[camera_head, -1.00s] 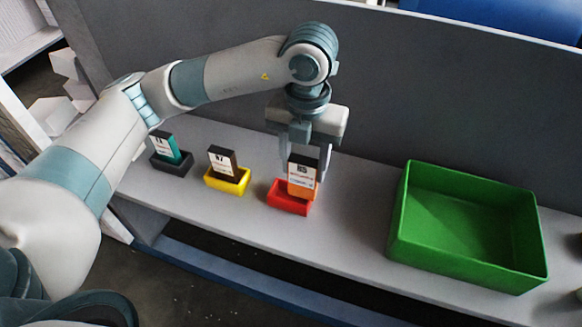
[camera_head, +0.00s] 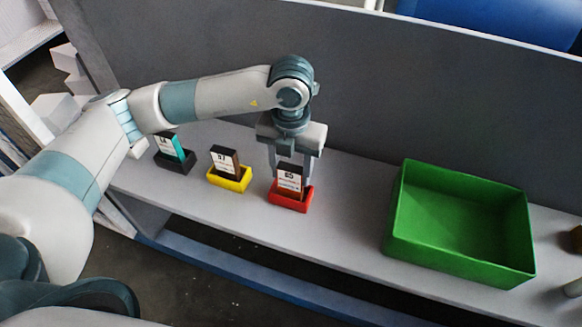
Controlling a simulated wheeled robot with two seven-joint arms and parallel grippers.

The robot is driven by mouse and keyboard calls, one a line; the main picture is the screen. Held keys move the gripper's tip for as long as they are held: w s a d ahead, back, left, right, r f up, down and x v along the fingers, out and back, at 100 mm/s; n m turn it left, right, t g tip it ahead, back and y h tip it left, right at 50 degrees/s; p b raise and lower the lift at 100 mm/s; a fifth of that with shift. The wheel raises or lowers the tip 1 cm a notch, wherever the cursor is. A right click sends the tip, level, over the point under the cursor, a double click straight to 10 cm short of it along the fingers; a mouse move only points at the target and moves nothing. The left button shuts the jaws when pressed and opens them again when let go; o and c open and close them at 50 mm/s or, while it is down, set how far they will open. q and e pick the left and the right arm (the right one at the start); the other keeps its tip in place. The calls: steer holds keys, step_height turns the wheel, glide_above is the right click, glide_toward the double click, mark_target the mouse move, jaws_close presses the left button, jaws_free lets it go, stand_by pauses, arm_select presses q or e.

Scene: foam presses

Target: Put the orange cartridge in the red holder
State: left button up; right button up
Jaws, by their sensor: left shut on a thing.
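The orange cartridge (camera_head: 289,181), with a black top and a white label marked 65, stands in the red holder (camera_head: 291,203). Its lower end is hidden by the holder's front wall. My left gripper (camera_head: 290,170) points down over it and is shut on it, with one finger on each side. The red holder sits on the grey shelf, right of the yellow holder. My right gripper is not in view.
A yellow holder (camera_head: 230,181) with a brown cartridge and a black holder (camera_head: 175,162) with a teal cartridge stand to the left. An empty green bin (camera_head: 456,262) stands at right. A grey wall (camera_head: 420,120) rises behind the shelf.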

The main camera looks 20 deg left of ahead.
arm_select(q)
steer(key=shift+f, duration=0.35)
steer(key=shift+f, duration=0.2)
steer(key=o, duration=1.1)
steer(key=shift+r, duration=0.1)
steer(key=shift+r, duration=0.1)
